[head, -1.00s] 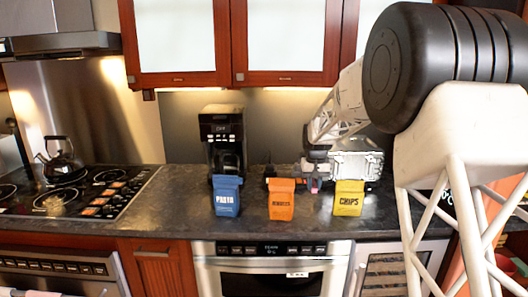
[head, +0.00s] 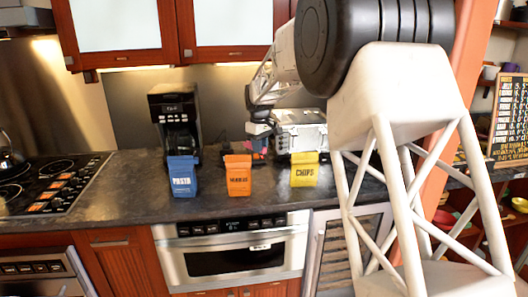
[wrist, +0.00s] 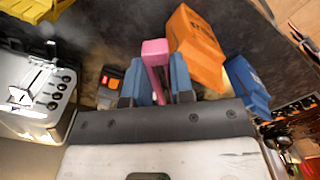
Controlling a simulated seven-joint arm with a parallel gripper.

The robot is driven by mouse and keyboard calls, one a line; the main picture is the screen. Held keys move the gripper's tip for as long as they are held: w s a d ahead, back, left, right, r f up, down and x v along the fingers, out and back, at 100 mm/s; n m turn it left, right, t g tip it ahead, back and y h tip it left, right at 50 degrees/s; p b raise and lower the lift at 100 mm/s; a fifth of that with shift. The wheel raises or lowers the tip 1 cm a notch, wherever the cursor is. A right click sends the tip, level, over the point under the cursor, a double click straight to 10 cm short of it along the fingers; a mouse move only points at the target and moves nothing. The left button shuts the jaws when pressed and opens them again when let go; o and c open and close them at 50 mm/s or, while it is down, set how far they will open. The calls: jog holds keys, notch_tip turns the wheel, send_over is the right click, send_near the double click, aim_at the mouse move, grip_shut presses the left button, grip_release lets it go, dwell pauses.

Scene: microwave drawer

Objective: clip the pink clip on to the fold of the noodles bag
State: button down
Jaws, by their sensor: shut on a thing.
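The orange noodles bag (head: 238,175) stands upright in the middle of the counter, between the pasta bag and the chips bag. In the wrist view the orange bag (wrist: 196,48) is just beyond my fingertips and slightly right. My gripper (wrist: 160,75) is shut on the pink clip (wrist: 154,50), whose pink end sticks out past the blue fingers. The clip's end appears close beside the orange bag; I cannot tell if they touch. In the head view my gripper (head: 260,145) is behind and right of the noodles bag, and the clip is hard to make out.
The blue pasta bag (head: 183,176) stands left and the yellow chips bag (head: 304,170) right of the noodles bag. A silver toaster (head: 301,132) is behind the chips bag. A black coffee maker (head: 175,118) stands behind the pasta bag. The counter front is clear.

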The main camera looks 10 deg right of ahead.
aim_at(249, 146)
jog(key=r+n, duration=0.1)
jog(key=a+r+n, duration=0.1)
jog(key=n, duration=0.1)
jog(key=a+n, duration=0.1)
jog(key=shift+w+r, duration=0.35)
jog(key=shift+r, duration=0.05)
jog(key=r+n, duration=0.1)
jog(key=a+r+n, duration=0.1)
jog(key=n, duration=0.1)
jog(key=a+n, duration=0.1)
jog(key=n, duration=0.1)
jog(key=shift+w+r, duration=0.3)
jog(key=shift+r, duration=0.1)
jog(key=shift+f, duration=0.25)
jog(key=shift+f, duration=2.9)
jog(key=shift+f, duration=1.45)
dwell(1.7)
